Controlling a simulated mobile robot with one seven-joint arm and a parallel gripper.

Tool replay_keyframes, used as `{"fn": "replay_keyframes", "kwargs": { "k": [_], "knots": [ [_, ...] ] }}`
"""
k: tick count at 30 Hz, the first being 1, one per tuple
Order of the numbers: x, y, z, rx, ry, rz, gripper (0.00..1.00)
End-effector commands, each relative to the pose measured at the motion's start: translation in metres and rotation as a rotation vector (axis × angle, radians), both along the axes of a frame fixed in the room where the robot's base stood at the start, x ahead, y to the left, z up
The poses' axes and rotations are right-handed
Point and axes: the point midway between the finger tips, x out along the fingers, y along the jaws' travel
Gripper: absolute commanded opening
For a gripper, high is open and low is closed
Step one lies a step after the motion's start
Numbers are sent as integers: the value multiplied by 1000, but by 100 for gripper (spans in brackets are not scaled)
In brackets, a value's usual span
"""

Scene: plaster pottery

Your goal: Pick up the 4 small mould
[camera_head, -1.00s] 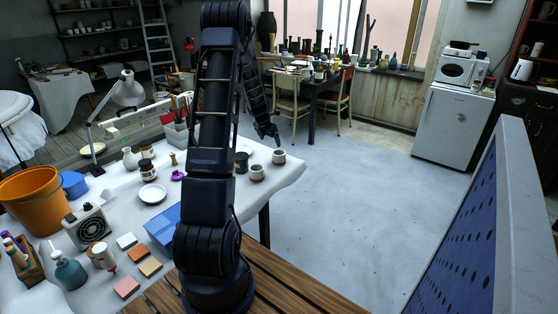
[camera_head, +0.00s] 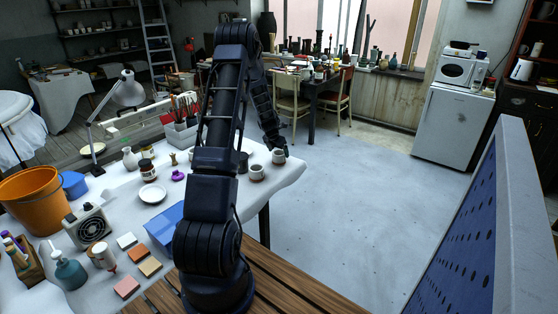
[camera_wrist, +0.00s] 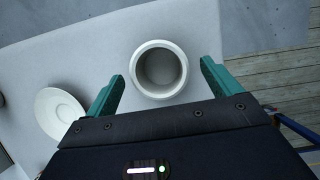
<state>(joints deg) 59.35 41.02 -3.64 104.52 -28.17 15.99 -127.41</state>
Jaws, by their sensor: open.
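A small round whitish mould (camera_wrist: 160,70), hollow and open at the top, stands on the white-covered table and shows between my fingers in the wrist view. My gripper (camera_wrist: 162,68) is open, with one green finger on each side of it; no contact is visible. In the head view my gripper (camera_head: 276,148) is just above the farther of two small cup-like moulds (camera_head: 279,157) near the table's right end. The nearer one (camera_head: 257,173) stands to its left, with a dark lower part. I cannot tell any number on them.
A white round dish (camera_wrist: 62,112) lies left of my fingers in the wrist view. The white table (camera_head: 125,218) also holds a white plate (camera_head: 152,194), a blue box (camera_head: 163,228) and an orange bucket (camera_head: 36,208). The floor (camera_head: 370,220) to the right is clear.

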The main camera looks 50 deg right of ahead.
Motion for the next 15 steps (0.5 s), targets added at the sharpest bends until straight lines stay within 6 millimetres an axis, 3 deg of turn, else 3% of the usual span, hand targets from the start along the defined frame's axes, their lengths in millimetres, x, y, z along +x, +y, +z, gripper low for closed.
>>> {"fn": "replay_keyframes", "kwargs": {
  "k": [9,15],
  "knots": [
    [2,-16,-35,2,1,1,89],
    [2,-18,-38,0,0,1,89]
  ]
}}
